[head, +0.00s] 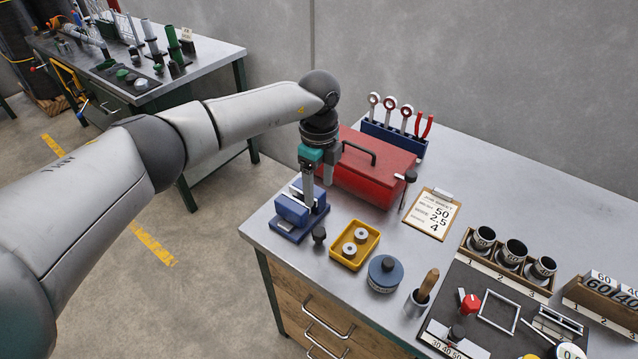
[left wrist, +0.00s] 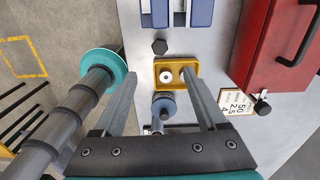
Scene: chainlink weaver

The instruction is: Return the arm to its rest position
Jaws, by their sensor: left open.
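My left arm (head: 246,112) reaches in from the left over the workbench (head: 480,180). Its gripper (head: 318,184) points down, above and near the blue vise (head: 292,208) at the bench's left corner and beside the red toolbox (head: 372,172). In the left wrist view the gripper (left wrist: 160,76) has its two fingers wide apart with nothing held between them. The yellow tray (left wrist: 160,86) shows beyond the gap between the fingers. Whether the fingers touch the vise cannot be told from the head view. My right gripper is not in view.
The yellow tray (head: 336,259) holds metal rings. A blue round weight (head: 385,274), a wooden-handled tool (head: 428,285), a job sheet (head: 432,216) and labelled cups (head: 513,251) stand farther right. A tool rack (head: 394,139) is behind the toolbox. Another bench (head: 205,60) stands at the back left.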

